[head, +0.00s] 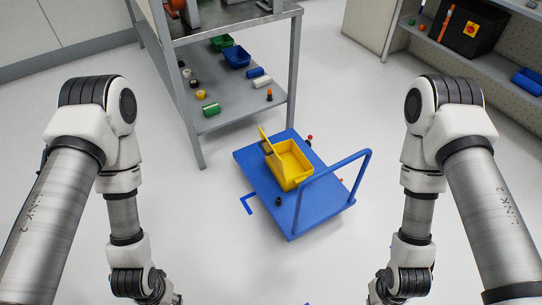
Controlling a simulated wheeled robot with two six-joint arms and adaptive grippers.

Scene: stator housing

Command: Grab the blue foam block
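I cannot make out a blue foam block for certain in the head view. Blue items on the lower shelf at the upper middle are a blue bin (237,57) and a small blue cylinder-like piece (254,72). Another blue container (527,80) sits on the right-hand shelf. My two arms hang down at the left and right sides of the head view. Their wrists reach the bottom edge, and both grippers are cut off below the picture, far from the shelves.
A blue cart (264,172) with a handle stands on the floor in the middle and carries a yellow bin (292,163). Behind it is a grey metal table (222,112) with green, white, orange and yellow small parts on its lower shelf. Open floor lies around the cart.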

